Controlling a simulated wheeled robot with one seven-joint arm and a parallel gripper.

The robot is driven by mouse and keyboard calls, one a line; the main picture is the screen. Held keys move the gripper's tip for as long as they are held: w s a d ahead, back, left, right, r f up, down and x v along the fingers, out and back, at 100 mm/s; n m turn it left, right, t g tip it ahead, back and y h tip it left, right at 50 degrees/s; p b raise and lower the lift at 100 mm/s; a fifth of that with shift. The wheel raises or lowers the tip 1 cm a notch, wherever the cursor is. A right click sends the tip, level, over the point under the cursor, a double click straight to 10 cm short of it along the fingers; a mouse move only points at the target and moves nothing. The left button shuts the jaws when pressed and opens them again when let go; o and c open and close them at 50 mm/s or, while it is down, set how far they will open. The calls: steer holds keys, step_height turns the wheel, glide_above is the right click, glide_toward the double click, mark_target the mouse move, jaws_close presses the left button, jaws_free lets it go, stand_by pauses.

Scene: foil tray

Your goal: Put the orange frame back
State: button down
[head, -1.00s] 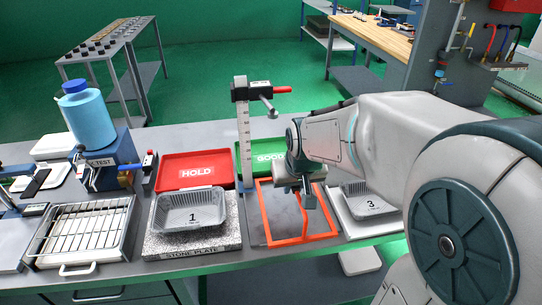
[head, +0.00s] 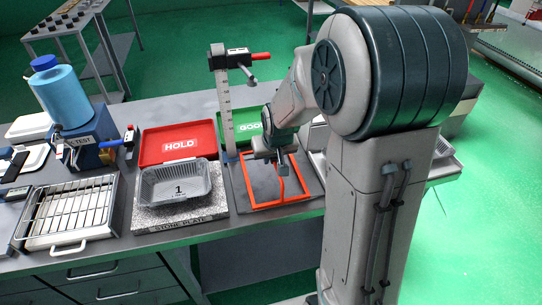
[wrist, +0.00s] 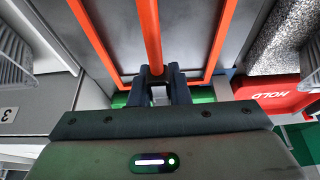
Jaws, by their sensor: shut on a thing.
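The orange frame (head: 282,203) is a rectangular outline with an orange bar rising at its middle. It is over the dark plate at the foot of the height gauge (head: 225,110); I cannot tell whether it touches the plate. My gripper (head: 280,165) is above the frame and shut on the bar. In the wrist view, the orange bar (wrist: 150,35) runs down between the fingers of my gripper (wrist: 158,88), and the frame's sides (wrist: 97,42) show beyond. My arm hides part of the frame's far right side in the head view.
A foil tray marked 1 (head: 175,183) sits on the stone plate (head: 185,215), left of the frame. Red HOLD (head: 180,143) and green GOOD (head: 252,127) trays lie behind. The gauge post stands close to the frame's left. A wire rack (head: 70,215) is further left.

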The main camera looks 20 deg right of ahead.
steer(key=shift+f+b, duration=0.25)
steer(key=shift+b, duration=0.05)
steer(key=c, duration=1.4)
jaws_free()
steer(key=shift+r, duration=0.1)
steer(key=shift+o, duration=0.2)
steer(key=shift+r, duration=0.1)
steer(key=shift+s+r, duration=0.15)
steer(key=shift+r, duration=0.45)
steer(key=v, duration=1)
steer(key=shift+s+f, duration=0.1)
steer(key=shift+s+r, duration=0.4)
steer(key=shift+r, duration=0.05)
steer(key=s+f+g, duration=0.1)
steer(key=s, duration=1.5)
steer(key=shift+a+f+g, duration=0.2)
steer(key=shift+f+g, duration=0.1)
